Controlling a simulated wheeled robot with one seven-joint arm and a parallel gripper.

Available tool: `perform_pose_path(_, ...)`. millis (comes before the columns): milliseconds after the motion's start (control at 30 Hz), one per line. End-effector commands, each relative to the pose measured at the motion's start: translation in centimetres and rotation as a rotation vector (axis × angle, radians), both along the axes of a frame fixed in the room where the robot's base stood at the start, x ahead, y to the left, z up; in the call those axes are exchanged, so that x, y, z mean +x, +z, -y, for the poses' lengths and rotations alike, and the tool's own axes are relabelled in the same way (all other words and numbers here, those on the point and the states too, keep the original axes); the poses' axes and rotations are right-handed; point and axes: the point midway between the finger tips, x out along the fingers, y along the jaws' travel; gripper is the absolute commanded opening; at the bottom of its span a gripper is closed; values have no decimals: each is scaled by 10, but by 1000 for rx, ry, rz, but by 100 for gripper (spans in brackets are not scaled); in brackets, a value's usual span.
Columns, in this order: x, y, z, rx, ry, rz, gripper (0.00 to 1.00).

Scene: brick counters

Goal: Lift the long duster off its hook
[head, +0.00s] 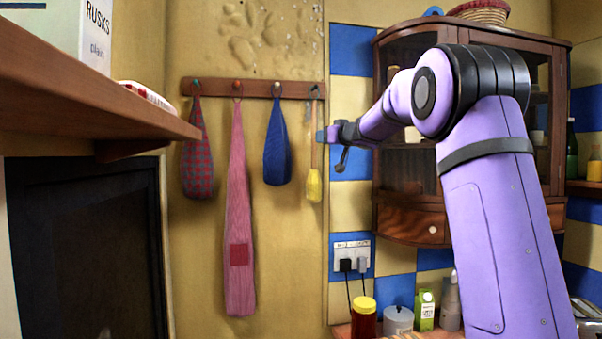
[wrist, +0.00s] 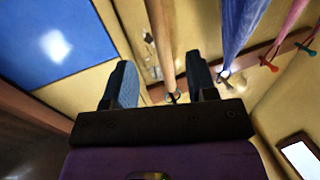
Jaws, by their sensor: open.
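The long duster (head: 314,187) hangs from the rightmost hook of a wooden wall rack, yellow head down and pale wooden handle up. My gripper (head: 322,136) is at the right side of its handle, below the rack. In the wrist view, my gripper (wrist: 162,82) has its two blue fingers spread apart. The duster's handle (wrist: 164,40) runs between the fingers, with a gap visible on each side. Its looped end is near a hook. Whether a finger touches the handle I cannot tell.
The rack (head: 258,89) also holds a blue bag (head: 277,145), a long pink cloth bag (head: 237,200) and a red checked bag (head: 197,160). A shelf (head: 80,85) juts out at left. Jars and cartons stand below.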

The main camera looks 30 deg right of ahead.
Motion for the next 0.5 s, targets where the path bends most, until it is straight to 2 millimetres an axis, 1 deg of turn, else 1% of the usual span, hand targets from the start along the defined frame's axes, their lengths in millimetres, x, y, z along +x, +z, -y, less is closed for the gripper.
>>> perform_pose_path(33, 10, -2, -1, 1, 1, -1, 52)
perform_pose_path(133, 23, -1, -2, 0, 1, 0, 52)
perform_pose_path(200, 30, -1, -2, 0, 1, 0, 52)
perform_pose_path(367, 38, -2, -2, 1, -1, -1, 52)
perform_pose_path(467, 48, -3, -3, 1, -1, -1, 52)
perform_pose_path(500, 54, -4, -4, 1, 0, -1, 52)
